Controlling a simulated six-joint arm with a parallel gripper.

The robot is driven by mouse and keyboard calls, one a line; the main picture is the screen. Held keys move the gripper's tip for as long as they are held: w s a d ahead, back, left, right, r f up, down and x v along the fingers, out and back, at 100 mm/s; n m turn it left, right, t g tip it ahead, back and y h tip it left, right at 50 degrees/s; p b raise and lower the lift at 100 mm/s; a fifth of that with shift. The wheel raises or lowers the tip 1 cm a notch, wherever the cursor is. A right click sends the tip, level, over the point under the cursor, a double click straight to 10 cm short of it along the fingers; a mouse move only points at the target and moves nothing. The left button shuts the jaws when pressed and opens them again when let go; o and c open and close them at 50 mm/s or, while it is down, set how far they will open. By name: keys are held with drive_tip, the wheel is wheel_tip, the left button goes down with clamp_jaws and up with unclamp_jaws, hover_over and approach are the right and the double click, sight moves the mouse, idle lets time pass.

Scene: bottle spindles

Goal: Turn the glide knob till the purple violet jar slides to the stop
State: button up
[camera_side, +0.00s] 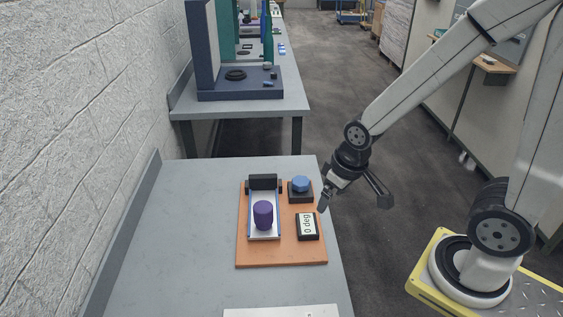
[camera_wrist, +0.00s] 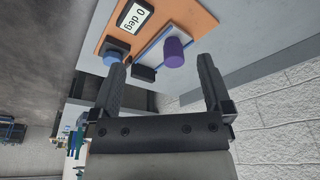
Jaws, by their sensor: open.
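The purple violet jar (camera_side: 263,214) stands upright on a pale slide track (camera_side: 264,237) with a dark block, the stop (camera_side: 263,183), at its far end. A gap shows between jar and block. The blue glide knob (camera_side: 300,184) sits on a dark base to the right of the track. A display (camera_side: 307,226) in front of the knob reads "0 deg". My gripper (camera_side: 352,202) is in the air right of the knob, apart from it, open and empty. In the wrist view the jar (camera_wrist: 174,52) and knob (camera_wrist: 112,55) show beyond the spread fingers (camera_wrist: 160,85).
An orange board (camera_side: 280,257) carries all these parts on a grey table (camera_side: 185,215). The table's left part is clear. A white plate (camera_side: 280,312) lies at the front edge. A second bench with a dark blue fixture (camera_side: 240,95) stands behind. A textured wall is at left.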

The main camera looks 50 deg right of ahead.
drive_tip(key=shift+w, duration=0.1)
idle(0.4)
drive_tip(key=n+g, duration=0.3)
drive_tip(key=n, duration=0.9)
hover_over(301, 180)
drive_tip(key=f, duration=1)
drive_tip(key=shift+s+a+f, duration=0.2)
drive_tip(key=shift+a+f, duration=0.05)
drive_tip(key=shift+a, duration=0.05)
drive_tip(key=shift+w+d+f, duration=0.15)
drive_tip(key=shift+d+f, duration=0.1)
drive_tip(key=shift+f, duration=0.1)
drive_tip(key=shift+f, duration=3.8)
drive_tip(key=c, duration=1)
drive_tip(key=shift+c, duration=0.2)
